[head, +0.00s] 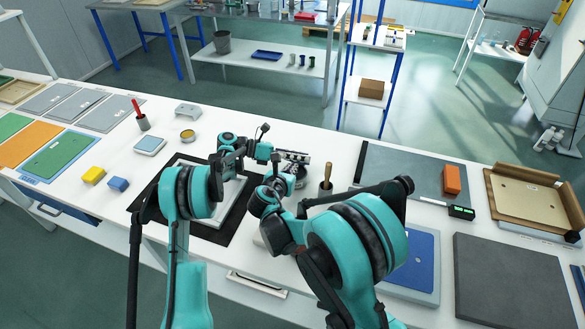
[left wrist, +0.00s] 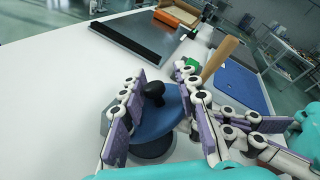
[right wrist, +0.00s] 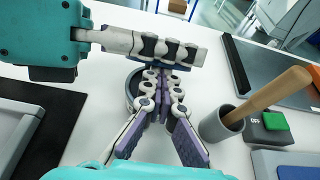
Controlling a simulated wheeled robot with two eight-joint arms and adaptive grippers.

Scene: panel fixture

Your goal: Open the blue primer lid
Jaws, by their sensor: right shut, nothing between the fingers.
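The blue lid (left wrist: 158,122) has a black knob (left wrist: 153,93) on top, and a dark round can (left wrist: 152,148) shows beneath it. In the left wrist view my left gripper (left wrist: 160,72) is open, with one finger on each side of the knob and gaps visible. I cannot tell whether the lid sits flat on the can. My right gripper (right wrist: 160,76) is shut and empty beside the can, whose rim (right wrist: 132,88) shows behind its fingers. My left fingers cross above it. In the head view the arms mostly hide the lid.
A cup (right wrist: 220,124) with a wooden-handled tool (right wrist: 268,94) stands close right of my right gripper, next to a box with a green button (right wrist: 275,121). A dark panel (head: 400,165) and orange block (head: 451,179) lie right.

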